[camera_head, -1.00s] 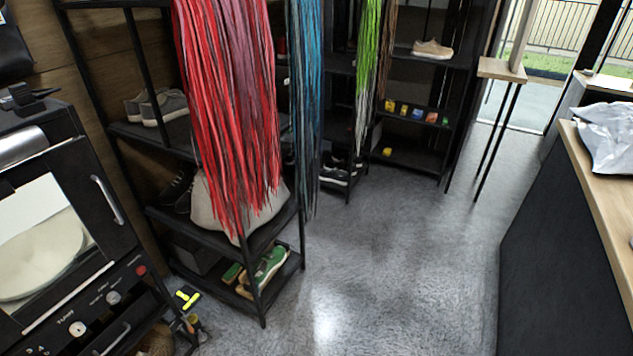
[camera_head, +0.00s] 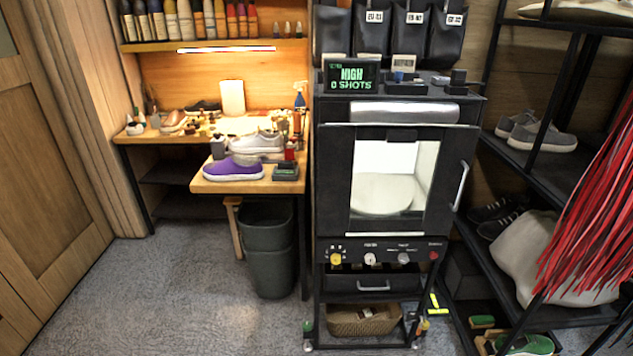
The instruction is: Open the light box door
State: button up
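The light box (camera_head: 334,190) is a black cabinet on a wheeled stand, right of centre. Its door (camera_head: 431,224) looks shut, with a window showing a pale round plate (camera_head: 383,194) in a bright interior. A vertical silver handle (camera_head: 461,186) is on the door's right side. A wide silver bar (camera_head: 404,111) runs across the top above the door. Knobs and a red button (camera_head: 433,256) sit below it. My gripper is not in view.
A wooden workbench (camera_head: 213,186) with a purple shoe (camera_head: 234,169) stands left of the box, a dark bin (camera_head: 269,251) below it. A black shoe rack (camera_head: 570,180) with red laces (camera_head: 598,215) stands close on the right. The floor (camera_head: 190,290) at front left is clear.

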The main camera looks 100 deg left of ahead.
aim_at(335, 142)
jog(key=u, duration=2)
